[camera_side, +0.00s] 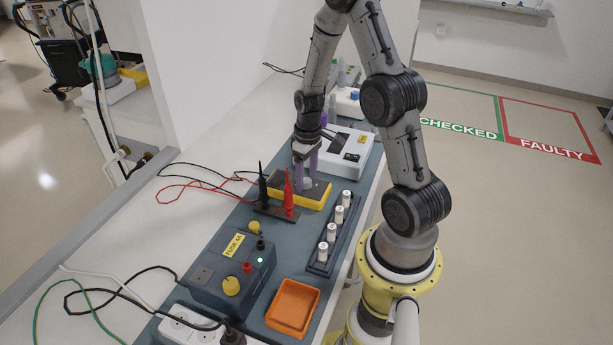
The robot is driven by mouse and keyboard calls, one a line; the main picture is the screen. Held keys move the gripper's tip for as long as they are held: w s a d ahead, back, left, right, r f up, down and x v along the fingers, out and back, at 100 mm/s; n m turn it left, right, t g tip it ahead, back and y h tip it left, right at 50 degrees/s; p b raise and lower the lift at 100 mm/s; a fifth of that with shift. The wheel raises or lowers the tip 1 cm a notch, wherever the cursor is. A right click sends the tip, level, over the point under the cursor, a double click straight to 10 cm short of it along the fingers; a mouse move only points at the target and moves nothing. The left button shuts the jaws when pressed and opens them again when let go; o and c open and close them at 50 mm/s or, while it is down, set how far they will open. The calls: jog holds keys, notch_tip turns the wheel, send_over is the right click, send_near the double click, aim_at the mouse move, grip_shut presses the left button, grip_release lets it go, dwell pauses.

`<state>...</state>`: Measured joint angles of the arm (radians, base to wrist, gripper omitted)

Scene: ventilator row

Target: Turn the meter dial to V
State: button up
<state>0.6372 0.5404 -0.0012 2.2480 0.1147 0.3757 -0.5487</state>
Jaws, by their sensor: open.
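The meter (281,193) is a yellow-edged box with a dark face, lying on the blue-grey mat. Its dial (308,184) is a small light grey knob on the face. My gripper (306,180) points down over the meter, with its purple fingers open at the dial. The fingers seem to be on either side of the knob; I cannot tell if they touch it. The dial's markings and its pointer are too small to read. A red probe (288,195) and a black probe (263,188) stand upright in a dark holder just in front of the meter.
A fuse box (215,275) with yellow knobs and an orange tray (293,307) are nearer the camera. A rack (319,262) of several white fuses stands right of the probes. A white device (357,142) is behind the meter. Probe cables loop left across the bench.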

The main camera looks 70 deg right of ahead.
grip_shut()
dwell(0.4)
jog(key=shift+m, duration=0.3)
jog(key=m, duration=0.9)
dwell(0.6)
grip_release()
